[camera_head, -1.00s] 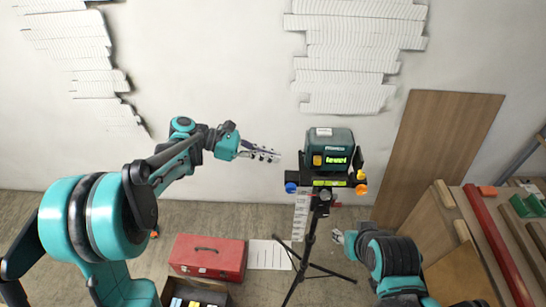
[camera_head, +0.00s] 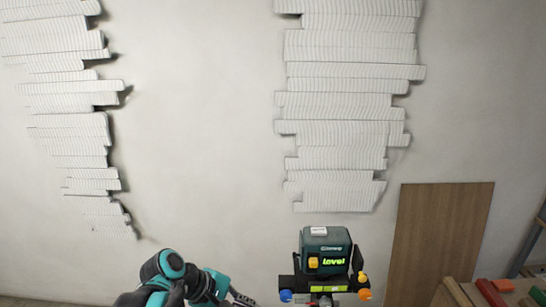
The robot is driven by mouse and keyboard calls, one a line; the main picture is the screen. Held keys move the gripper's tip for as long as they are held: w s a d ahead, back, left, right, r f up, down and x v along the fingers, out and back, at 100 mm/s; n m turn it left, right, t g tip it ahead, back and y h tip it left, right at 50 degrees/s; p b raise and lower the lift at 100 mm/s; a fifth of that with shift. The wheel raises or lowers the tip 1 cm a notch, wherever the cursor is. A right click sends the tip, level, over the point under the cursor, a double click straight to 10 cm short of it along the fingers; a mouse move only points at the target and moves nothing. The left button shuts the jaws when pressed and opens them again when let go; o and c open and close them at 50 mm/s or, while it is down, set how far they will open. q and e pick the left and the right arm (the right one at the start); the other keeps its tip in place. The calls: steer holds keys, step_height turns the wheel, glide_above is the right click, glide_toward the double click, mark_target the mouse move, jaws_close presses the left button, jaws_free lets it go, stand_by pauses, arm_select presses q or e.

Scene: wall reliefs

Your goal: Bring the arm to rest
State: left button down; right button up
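My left arm comes in at the bottom of the head view. Its gripper (camera_head: 242,299) is cut by the lower edge, left of the levelling device and apart from it. Only the near part of the gripper shows, so I cannot tell whether it is open or shut. My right arm and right gripper are out of view.
A dark green levelling device (camera_head: 325,251) with a lit display sits on a black mount with blue and orange knobs. White ribbed wall reliefs (camera_head: 345,100) hang on the pale wall. A brown board (camera_head: 440,240) leans at right, near timber pieces (camera_head: 490,292).

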arm_select(q)
steer(key=s+a+f+m+t+y+b, duration=0.4)
steer(key=s+a+f+m+y, duration=0.3)
steer(key=s+a+f+m, duration=0.3)
steer(key=shift+s+a+f+m+y+b, duration=0.3)
steer(key=shift+s+a+m+b, duration=0.3)
steer(key=shift+a+m, duration=0.3)
